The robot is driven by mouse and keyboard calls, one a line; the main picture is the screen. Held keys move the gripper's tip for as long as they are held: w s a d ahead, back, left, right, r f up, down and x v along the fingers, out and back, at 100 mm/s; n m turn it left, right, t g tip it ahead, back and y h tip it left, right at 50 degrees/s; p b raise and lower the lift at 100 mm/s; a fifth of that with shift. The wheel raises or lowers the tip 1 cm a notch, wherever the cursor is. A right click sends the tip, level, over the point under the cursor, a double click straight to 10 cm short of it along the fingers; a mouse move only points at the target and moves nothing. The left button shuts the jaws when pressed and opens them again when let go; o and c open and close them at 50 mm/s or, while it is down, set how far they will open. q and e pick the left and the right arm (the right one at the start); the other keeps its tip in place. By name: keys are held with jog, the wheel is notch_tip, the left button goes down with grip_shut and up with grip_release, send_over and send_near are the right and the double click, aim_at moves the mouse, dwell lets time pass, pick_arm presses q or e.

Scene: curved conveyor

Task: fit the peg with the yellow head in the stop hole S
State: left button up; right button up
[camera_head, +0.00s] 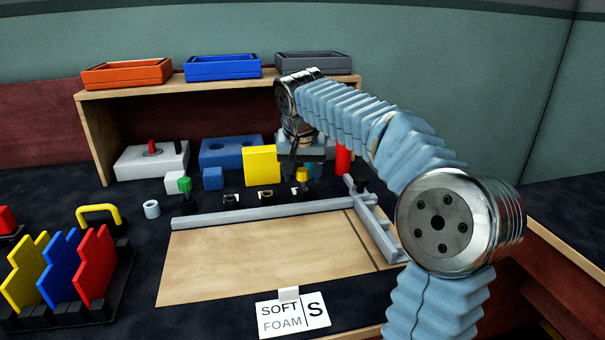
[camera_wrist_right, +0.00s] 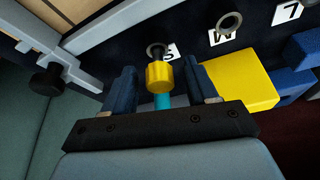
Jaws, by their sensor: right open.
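The peg with the yellow head shows in the right wrist view (camera_wrist_right: 159,77), with a teal part beside the head. It lies between the two blue fingers of my right gripper (camera_wrist_right: 163,84), which are open with gaps on both sides. A dark ring (camera_wrist_right: 153,49) is just beyond the head, next to a white label, partly hidden, that looks like an S. Whether the peg sits in that hole, I cannot tell. In the head view the yellow head (camera_head: 303,174) is by my right gripper (camera_head: 290,168), behind the grey rail. My left gripper is not in view.
A yellow block (camera_head: 261,166) stands close left of my right gripper, and a red cylinder (camera_head: 343,159) to its right. A grey rail (camera_head: 262,212) and a clear wooden board (camera_head: 255,255) lie in front. A green-headed peg (camera_head: 184,184) stands left.

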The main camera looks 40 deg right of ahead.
jog(key=p+v, duration=0.2)
jog(key=v, duration=1.1)
